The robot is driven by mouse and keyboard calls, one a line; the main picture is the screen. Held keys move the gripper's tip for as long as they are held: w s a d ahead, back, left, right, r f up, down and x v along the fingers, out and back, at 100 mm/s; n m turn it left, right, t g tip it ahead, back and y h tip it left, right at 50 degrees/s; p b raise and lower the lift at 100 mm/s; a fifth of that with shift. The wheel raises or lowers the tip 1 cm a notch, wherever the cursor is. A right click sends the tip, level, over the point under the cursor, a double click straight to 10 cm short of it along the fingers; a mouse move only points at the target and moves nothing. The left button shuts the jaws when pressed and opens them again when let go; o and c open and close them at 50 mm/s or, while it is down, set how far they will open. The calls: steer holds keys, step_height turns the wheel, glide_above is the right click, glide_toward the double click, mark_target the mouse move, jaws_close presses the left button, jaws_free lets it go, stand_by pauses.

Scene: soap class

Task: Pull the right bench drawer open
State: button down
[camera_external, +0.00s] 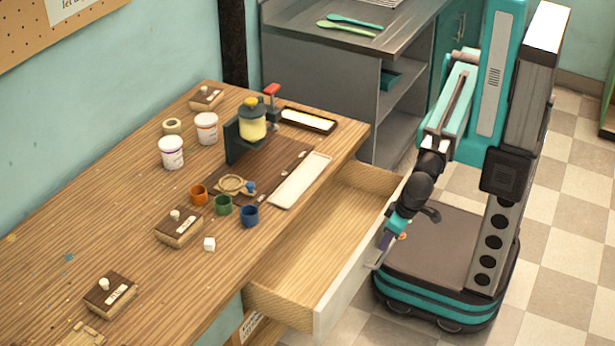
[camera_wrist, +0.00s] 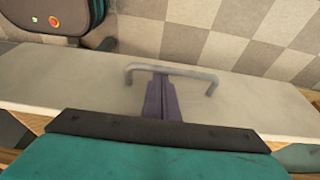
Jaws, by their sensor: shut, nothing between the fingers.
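The bench drawer (camera_external: 318,255) stands pulled far out from under the wooden bench, and its inside looks empty. Its pale front panel (camera_external: 345,287) faces my base, and in the wrist view the panel (camera_wrist: 65,82) runs across the picture. A grey bar handle (camera_external: 374,264) is on that front; it also shows in the wrist view (camera_wrist: 190,73). My gripper (camera_external: 384,246) is at the handle, with its purple fingers (camera_wrist: 160,82) together and their tips at the bar. Nothing shows between them. Whether the tips touch the bar or sit behind it I cannot tell.
The bench top (camera_external: 95,240) carries white tubs (camera_external: 171,153), orange, green and blue cups (camera_external: 223,205), a white tray (camera_external: 301,180), a dispenser (camera_external: 252,125) and several wooden blocks. A grey counter (camera_external: 340,60) stands behind. Tiled floor is free right of my base.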

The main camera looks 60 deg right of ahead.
steer(key=s, duration=1)
steer(key=shift+b, duration=0.4)
steer(key=p+v, duration=0.5)
steer(key=v, duration=0.5)
steer(key=shift+p, duration=0.35)
steer(key=shift+w, duration=0.1)
